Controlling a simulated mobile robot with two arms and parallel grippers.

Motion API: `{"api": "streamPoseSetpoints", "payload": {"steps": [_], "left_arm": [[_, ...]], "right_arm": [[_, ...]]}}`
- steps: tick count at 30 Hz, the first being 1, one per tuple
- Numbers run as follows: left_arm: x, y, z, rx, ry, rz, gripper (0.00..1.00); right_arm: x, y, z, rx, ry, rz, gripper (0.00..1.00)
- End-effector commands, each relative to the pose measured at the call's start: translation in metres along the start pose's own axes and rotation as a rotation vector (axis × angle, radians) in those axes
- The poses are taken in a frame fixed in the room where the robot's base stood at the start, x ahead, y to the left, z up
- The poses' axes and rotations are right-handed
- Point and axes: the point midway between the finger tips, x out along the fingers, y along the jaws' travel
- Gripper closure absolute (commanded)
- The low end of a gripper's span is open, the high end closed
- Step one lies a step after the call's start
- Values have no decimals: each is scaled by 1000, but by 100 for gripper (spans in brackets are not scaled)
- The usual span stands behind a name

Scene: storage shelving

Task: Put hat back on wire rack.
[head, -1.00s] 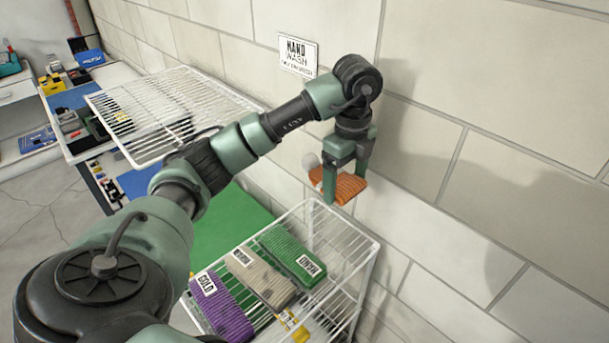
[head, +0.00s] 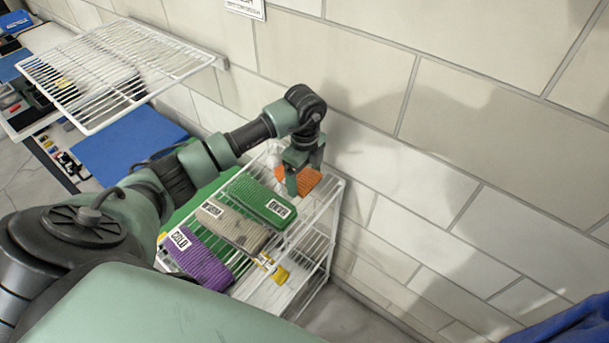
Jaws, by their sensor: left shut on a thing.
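The orange knit hat (head: 309,183) is between the fingers of my left gripper (head: 304,176), which is shut on it and points down. The hat is at the back right corner of the white wire rack (head: 336,186), beside the green knit item. Whether the hat touches the rack's top is hard to tell. The gripper hides part of the hat. My right gripper is not in view.
On the rack's top lie a green knit item (head: 258,200), a beige one (head: 232,226) and a purple one (head: 203,262), each with a label. A tiled wall (head: 420,150) stands close behind. Another wire shelf (head: 120,65) is at upper left.

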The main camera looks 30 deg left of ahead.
Motion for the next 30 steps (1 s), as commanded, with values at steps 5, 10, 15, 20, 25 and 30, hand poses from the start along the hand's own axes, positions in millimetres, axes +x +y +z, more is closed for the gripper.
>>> {"api": "streamPoseSetpoints", "payload": {"steps": [5,10,15,20,25,30], "left_arm": [[5,0,0,0,-1,-2,58],[5,0,0,0,-1,-1,58],[6,0,0,-1,0,-1,0],[6,0,0,-1,0,-1,0],[-3,-1,0,0,-1,-3,0],[-33,-2,1,0,-1,-7,0]], "right_arm": [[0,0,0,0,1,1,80],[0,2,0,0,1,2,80],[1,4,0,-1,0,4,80],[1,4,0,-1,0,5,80],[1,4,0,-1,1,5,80],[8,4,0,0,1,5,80]]}}
